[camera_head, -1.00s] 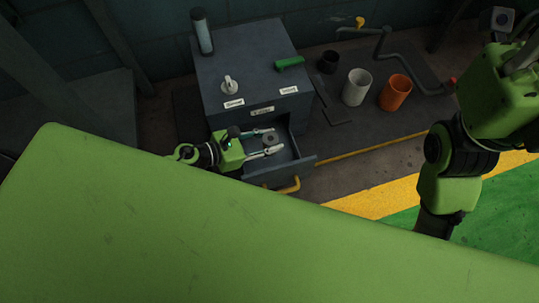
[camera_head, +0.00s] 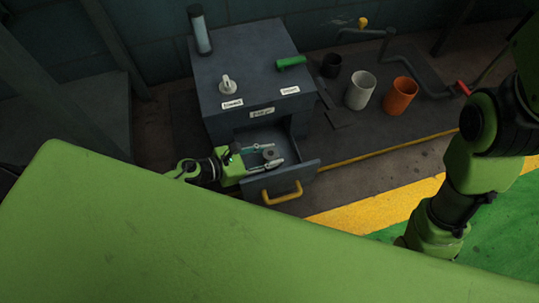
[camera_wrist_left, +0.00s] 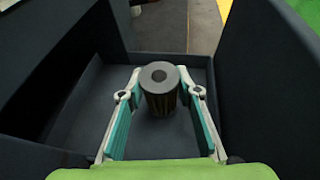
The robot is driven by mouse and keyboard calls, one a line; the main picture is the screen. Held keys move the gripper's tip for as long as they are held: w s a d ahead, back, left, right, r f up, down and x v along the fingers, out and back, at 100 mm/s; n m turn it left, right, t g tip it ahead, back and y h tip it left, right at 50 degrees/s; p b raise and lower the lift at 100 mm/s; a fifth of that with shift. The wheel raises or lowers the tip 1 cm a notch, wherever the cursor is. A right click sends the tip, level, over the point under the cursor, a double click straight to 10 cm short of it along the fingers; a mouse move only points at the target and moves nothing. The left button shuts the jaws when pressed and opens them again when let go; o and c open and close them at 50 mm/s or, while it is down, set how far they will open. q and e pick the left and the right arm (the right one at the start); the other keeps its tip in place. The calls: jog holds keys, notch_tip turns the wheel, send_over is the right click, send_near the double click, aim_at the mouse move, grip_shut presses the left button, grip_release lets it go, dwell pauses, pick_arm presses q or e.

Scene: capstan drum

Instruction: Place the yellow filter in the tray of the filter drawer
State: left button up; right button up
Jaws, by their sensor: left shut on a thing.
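A dark grey cylindrical filter with a hole in its top (camera_wrist_left: 160,90) stands upright in the open filter drawer (camera_head: 305,170). It also shows in the head view (camera_head: 269,153). My left gripper (camera_head: 276,156) reaches into the drawer from the left and is shut on this grey filter. Its two fingers flank the filter in the wrist view (camera_wrist_left: 162,82). The drawer's dark floor and walls (camera_wrist_left: 88,85) show around it. No yellow filter shows in either view. My right gripper is out of view; only part of its arm shows at the right.
The drawer has a yellow handle (camera_head: 283,194). The dark cabinet (camera_head: 245,62) carries a white knob (camera_head: 228,86), a green handle (camera_head: 291,62) and a grey cylinder (camera_head: 200,30). Black (camera_head: 331,64), white (camera_head: 361,90) and orange (camera_head: 400,96) cups stand to the right, near a crank (camera_head: 425,62).

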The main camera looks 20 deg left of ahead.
pick_arm(q)
jog(key=shift+f, duration=0.1)
jog(key=shift+f, duration=0.15)
jog(key=o, duration=1.1)
jog(key=shift+o, duration=0.2)
